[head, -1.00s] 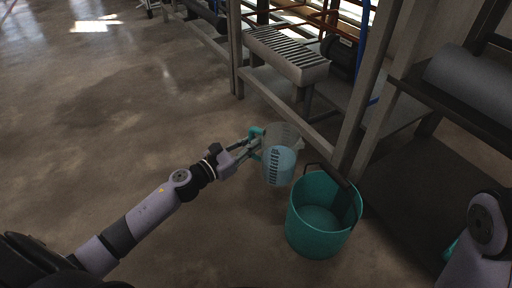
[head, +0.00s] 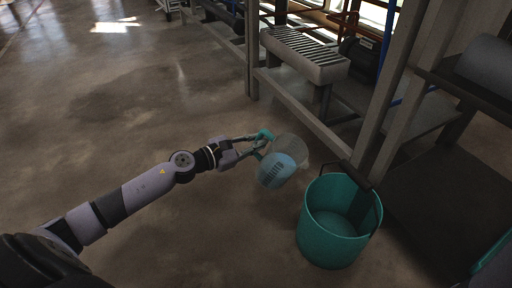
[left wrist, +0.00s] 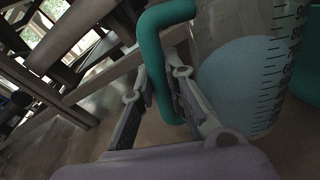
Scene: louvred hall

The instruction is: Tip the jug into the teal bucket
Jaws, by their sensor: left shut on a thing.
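A clear jug (head: 291,150) with measuring marks and a teal handle holds pale blue liquid. My left gripper (head: 262,143) is shut on its teal handle. The jug is held tilted to the right, off to the left of the bucket's rim. In the left wrist view the jug (left wrist: 236,75) fills the right side, with the handle (left wrist: 152,60) between the fingers (left wrist: 160,95). The teal bucket (head: 325,240) stands upright on the floor with its dark-gripped handle at the back right. My right gripper is not in view.
A grey metal frame (head: 310,120) with a roller bed (head: 303,52) stands behind the jug. A shelf with a grey cylinder (head: 487,62) is at the right. The concrete floor (head: 110,130) at left is clear.

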